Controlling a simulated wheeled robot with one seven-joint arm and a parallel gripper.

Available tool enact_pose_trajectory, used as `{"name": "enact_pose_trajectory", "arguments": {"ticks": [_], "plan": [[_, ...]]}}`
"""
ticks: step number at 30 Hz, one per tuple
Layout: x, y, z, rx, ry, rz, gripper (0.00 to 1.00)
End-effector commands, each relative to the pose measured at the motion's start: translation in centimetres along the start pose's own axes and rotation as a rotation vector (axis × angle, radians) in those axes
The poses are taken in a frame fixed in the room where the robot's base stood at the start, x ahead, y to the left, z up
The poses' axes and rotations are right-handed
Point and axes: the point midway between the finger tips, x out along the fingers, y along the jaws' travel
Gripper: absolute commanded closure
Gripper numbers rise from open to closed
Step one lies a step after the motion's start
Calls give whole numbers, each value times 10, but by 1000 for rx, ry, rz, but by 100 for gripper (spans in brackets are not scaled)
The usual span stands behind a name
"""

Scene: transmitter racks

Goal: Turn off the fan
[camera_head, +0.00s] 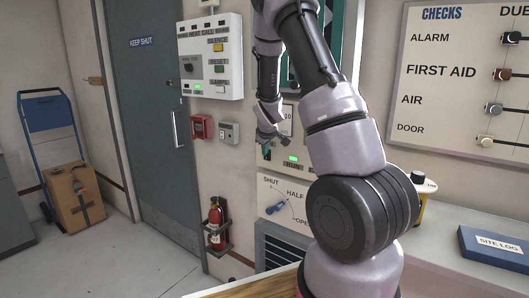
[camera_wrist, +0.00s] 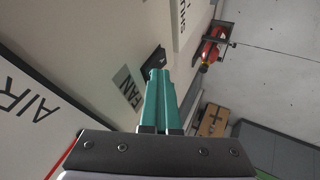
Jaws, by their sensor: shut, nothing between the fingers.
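My gripper (camera_head: 268,138) has teal fingers held together and empty. In the wrist view the fingers (camera_wrist: 157,75) point at a dark switch-like part (camera_wrist: 151,60) beside a label reading FAN (camera_wrist: 128,90). The fingertips overlap its edge in the picture; I cannot tell whether they touch it. The switch's position is not clear, and in the head view my gripper and arm hide part of this area.
A white alarm panel (camera_head: 210,58) and a red call box (camera_head: 201,127) are on the wall at left. Below are a SHUT/HALF/OPEN plate with a blue lever (camera_head: 277,208) and a fire extinguisher (camera_head: 216,225). A counter with a site log (camera_head: 497,246) is at right.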

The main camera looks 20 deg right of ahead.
Motion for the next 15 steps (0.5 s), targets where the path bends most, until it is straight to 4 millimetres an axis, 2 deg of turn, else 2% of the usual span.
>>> {"name": "enact_pose_trajectory", "arguments": {"ticks": [15], "plan": [[-11,6,-6,-1,1,1,100]]}}
